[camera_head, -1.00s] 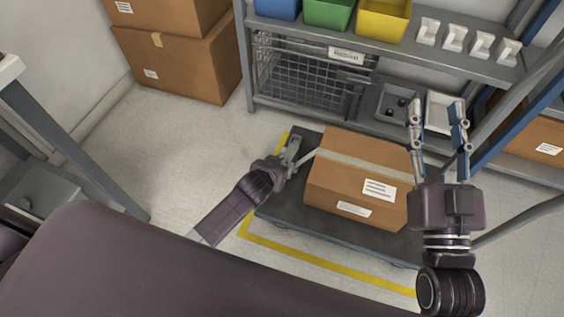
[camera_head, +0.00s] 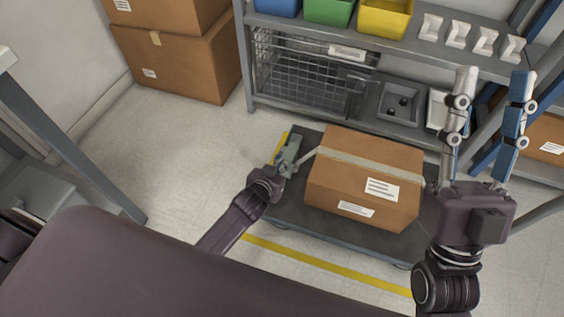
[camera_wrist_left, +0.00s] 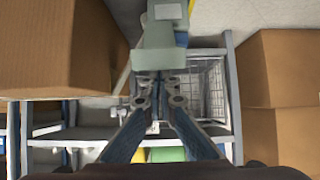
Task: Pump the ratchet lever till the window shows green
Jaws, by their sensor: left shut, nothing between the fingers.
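The grey-green ratchet (camera_head: 291,150) sits at the left side of the strapped cardboard box (camera_head: 366,180). In the left wrist view its broad grey-green part (camera_wrist_left: 160,45) lies straight ahead, with a pale plate (camera_wrist_left: 168,11) beyond. I cannot make out the window or its colour. My left gripper (camera_head: 284,168) is at the near end of the ratchet. In the wrist view its fingers (camera_wrist_left: 158,82) are shut together with nothing between them, close to or touching the ratchet's edge; contact is unclear. My right gripper (camera_head: 495,86) is raised right of the box, fingers apart and empty.
The box stands on a dark platform (camera_head: 293,212), with a pale strap (camera_head: 372,160) across it. A yellow floor line (camera_head: 325,264) runs in front. A shelf (camera_head: 385,48) with bins and a wire cage (camera_head: 300,80) stands behind. Floor to the left is clear.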

